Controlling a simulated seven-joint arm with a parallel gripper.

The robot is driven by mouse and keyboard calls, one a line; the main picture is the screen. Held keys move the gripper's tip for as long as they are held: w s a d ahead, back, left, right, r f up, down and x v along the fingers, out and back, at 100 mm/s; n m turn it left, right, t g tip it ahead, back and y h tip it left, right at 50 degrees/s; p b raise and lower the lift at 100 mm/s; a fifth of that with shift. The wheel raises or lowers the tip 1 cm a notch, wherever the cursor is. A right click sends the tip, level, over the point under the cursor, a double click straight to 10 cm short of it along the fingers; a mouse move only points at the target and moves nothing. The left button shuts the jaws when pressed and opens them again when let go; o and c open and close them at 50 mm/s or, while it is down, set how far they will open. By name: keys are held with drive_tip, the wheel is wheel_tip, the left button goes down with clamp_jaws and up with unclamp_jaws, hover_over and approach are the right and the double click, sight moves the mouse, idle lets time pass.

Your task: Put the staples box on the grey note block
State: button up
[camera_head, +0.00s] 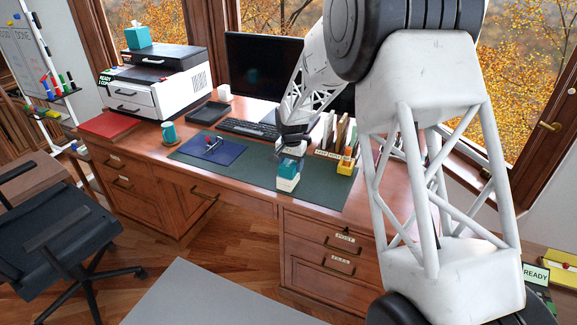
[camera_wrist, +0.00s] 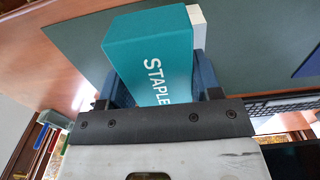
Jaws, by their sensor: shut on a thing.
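The staples box (camera_head: 289,167) is teal, with white lettering that shows in the wrist view (camera_wrist: 150,50). My gripper (camera_head: 291,158) is shut on it, with one finger on each side in the wrist view. The pale grey note block (camera_head: 287,184) shows directly under the box in the head view, near the front edge of the dark green desk mat (camera_head: 240,176). In the wrist view a corner of the block (camera_wrist: 197,15) shows past the box's far end. The box hides most of the block there. I cannot tell whether the two touch.
A file holder (camera_head: 328,154) and a yellow item (camera_head: 346,165) stand just right of my gripper. A blue folder (camera_head: 212,150) lies left on the mat. The keyboard (camera_head: 247,129) and monitor (camera_head: 262,68) are behind. The mat between folder and block is clear.

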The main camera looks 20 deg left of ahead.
drive_tip(key=shift+w+a+f, duration=0.1)
drive_tip(key=shift+w+a, duration=0.6)
drive_tip(key=shift+w, duration=0.25)
drive_tip(key=shift+w+a+f, duration=0.1)
drive_tip(key=shift+w+a, duration=0.55)
drive_tip(key=shift+w, duration=0.3)
drive_tip(key=shift+f, duration=0.15)
drive_tip(key=shift+f, duration=1.65)
drive_tip(key=shift+f, duration=0.1)
drive_tip(key=o, duration=1)
drive_tip(key=shift+o, duration=0.2)
drive_tip(key=shift+r, duration=6.1)
